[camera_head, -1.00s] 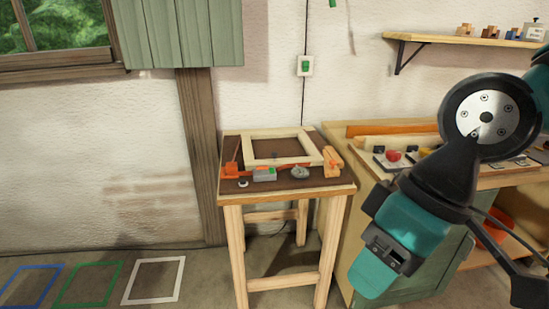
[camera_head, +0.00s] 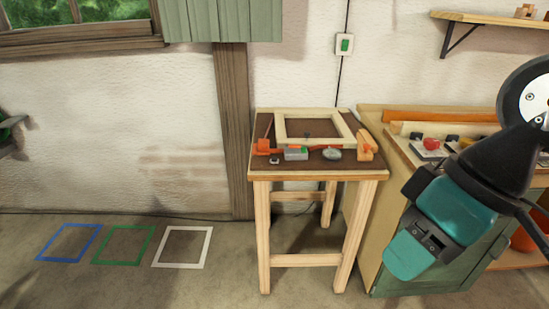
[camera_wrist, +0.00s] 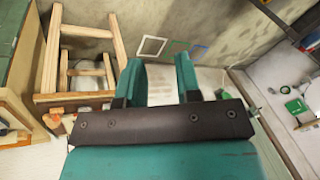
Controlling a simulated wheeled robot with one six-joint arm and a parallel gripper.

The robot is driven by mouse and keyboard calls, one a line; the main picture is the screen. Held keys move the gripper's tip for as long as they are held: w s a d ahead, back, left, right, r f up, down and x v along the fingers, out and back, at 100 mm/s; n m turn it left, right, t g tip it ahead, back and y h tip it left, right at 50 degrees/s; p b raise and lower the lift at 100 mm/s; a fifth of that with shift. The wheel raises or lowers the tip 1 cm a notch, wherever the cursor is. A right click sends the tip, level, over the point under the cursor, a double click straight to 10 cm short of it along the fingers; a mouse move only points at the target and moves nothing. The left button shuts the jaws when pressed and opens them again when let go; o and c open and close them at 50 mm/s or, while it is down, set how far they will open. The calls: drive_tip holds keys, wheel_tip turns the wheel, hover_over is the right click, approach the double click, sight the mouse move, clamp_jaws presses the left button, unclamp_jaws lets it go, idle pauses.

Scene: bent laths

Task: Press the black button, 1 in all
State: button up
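On the workbench at the right in the head view, low boxes carry a red button (camera_head: 431,144) and small black caps, one (camera_head: 415,136) left of the red button and one (camera_head: 452,138) right of it. Which of these is the black button is too small to tell, and my arm covers part of the bench. My gripper (camera_head: 405,259) hangs in front of the green cabinet, below the bench top and apart from the buttons. The wrist view shows its two teal fingers (camera_wrist: 160,78) apart, with nothing between them.
A small wooden table (camera_head: 318,172) with a frame (camera_head: 345,127) and tools stands left of the bench. A green wall switch (camera_head: 345,44) is above it. Blue, green and white (camera_head: 208,247) squares mark the floor at left. The floor in front is clear.

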clamp_jaws()
idle(1.5)
